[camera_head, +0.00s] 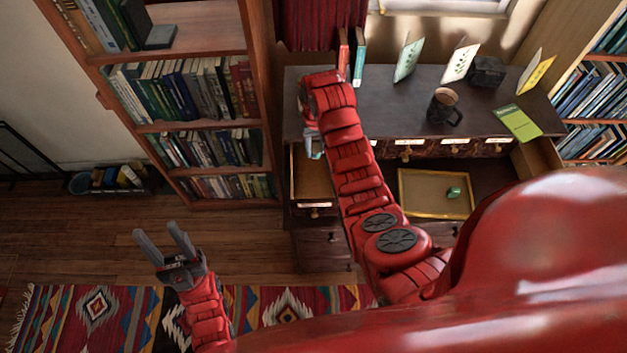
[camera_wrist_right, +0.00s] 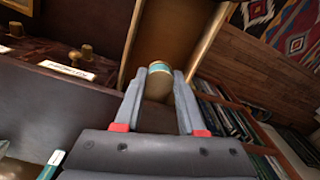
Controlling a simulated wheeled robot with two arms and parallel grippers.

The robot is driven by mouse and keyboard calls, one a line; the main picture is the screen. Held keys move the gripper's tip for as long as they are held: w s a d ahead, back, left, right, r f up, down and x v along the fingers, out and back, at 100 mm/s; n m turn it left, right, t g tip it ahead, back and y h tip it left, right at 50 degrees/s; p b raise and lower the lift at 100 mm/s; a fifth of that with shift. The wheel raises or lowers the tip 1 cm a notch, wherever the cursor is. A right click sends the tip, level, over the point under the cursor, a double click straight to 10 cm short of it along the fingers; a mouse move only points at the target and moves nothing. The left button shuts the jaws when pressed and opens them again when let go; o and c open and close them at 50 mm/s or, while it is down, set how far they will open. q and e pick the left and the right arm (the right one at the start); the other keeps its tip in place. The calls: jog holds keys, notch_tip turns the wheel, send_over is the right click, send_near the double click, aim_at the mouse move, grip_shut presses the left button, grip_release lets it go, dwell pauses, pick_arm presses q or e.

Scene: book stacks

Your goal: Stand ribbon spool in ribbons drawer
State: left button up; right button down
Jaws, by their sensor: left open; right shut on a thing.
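My right gripper (camera_wrist_right: 159,78) is shut on the ribbon spool (camera_wrist_right: 157,85), a tan cylinder with a teal band, between its fingertips. In the head view the right gripper (camera_head: 314,148) hangs at the cabinet's left end, mostly hidden by its own arm, above the back of an open drawer (camera_head: 312,178). The wrist view shows the spool against this drawer's brown interior (camera_wrist_right: 175,35); whether it touches the bottom I cannot tell. The label on the drawer's front is unreadable. My left gripper (camera_head: 165,243) is open and empty above the floor, far from the cabinet.
Another open drawer (camera_head: 403,203) with yellowish edges holds a small green item (camera_head: 453,192). The dark cabinet top (camera_head: 400,112) carries a mug (camera_head: 444,107), standing cards (camera_head: 459,63), books (camera_head: 359,60) and a green booklet (camera_head: 517,123). A tall bookcase (camera_head: 262,100) stands close on the left.

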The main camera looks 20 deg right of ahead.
jog(key=s+a+f+p, duration=0.1)
jog(key=s+a+f, duration=0.15)
jog(key=s, duration=0.25)
jog(key=b, duration=0.2)
send_over(314, 194)
notch_tip(314, 194, down, 7)
jog(key=shift+w+r, duration=0.1)
jog(key=shift+w, duration=0.05)
jog(key=shift+f+p, duration=0.65)
jog(key=shift+f, duration=1.4)
jog(key=c, duration=0.5)
grip_release()
jog(key=shift+f, duration=0.1)
